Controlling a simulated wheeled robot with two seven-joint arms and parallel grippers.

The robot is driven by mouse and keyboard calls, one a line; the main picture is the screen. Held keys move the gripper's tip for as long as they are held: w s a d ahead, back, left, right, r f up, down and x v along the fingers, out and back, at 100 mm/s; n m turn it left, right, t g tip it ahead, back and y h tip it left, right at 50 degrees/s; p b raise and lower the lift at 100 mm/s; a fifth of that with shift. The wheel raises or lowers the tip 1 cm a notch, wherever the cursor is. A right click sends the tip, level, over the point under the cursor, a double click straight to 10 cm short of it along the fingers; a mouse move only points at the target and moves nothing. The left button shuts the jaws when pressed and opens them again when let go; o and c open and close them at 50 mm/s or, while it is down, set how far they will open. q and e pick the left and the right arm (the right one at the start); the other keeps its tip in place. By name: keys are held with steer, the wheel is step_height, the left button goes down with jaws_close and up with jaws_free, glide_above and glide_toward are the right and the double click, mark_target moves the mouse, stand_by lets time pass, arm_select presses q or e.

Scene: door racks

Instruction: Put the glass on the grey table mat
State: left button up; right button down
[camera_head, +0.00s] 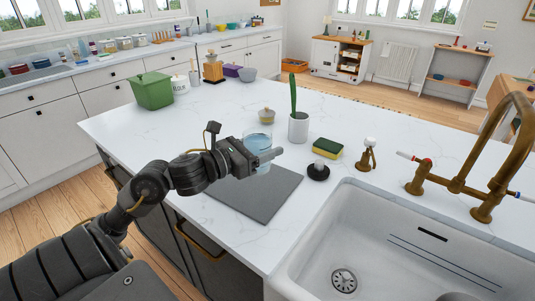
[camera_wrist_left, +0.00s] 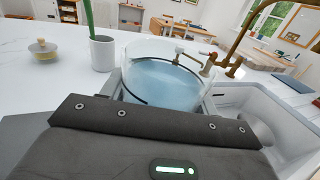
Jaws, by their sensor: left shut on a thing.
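The clear, bluish glass (camera_head: 258,139) is upright in my left gripper (camera_head: 264,158). The gripper is shut on it, and its fingers hide part of the glass. The glass looks large in the left wrist view (camera_wrist_left: 163,82), just beyond the gripper body. The grey table mat (camera_head: 255,199) lies flat on the white counter, and the gripper and glass appear over its far part. I cannot tell whether the glass base touches the mat. A grey strip of the mat shows at the left of the wrist view (camera_wrist_left: 18,128). My right gripper is not in view.
A white cup with a green utensil (camera_head: 298,128), a small lidded bowl (camera_head: 266,116), a sponge (camera_head: 328,148) and a black-based brush (camera_head: 318,170) stand beyond the mat. The sink (camera_head: 400,250) and brass tap (camera_head: 480,180) are at right. The near mat is bare.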

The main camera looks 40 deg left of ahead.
arm_select(q)
steer(key=a+f, duration=0.1)
steer(key=w+a+f, duration=0.1)
steer(key=f, duration=0.1)
steer(key=w+a+f, duration=0.1)
steer(key=a+f, duration=0.1)
steer(key=shift+w+f, duration=0.15)
steer(key=shift+w, duration=0.05)
steer(key=shift+w+a+f, duration=0.1)
steer(key=shift+a+f, duration=0.05)
steer(key=shift+f, duration=0.15)
steer(key=shift+f+p, duration=0.65)
steer(key=shift+f, duration=0.85)
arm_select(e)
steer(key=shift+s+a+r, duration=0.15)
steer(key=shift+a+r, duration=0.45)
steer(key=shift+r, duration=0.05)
arm_select(q)
steer(key=shift+f, duration=0.15)
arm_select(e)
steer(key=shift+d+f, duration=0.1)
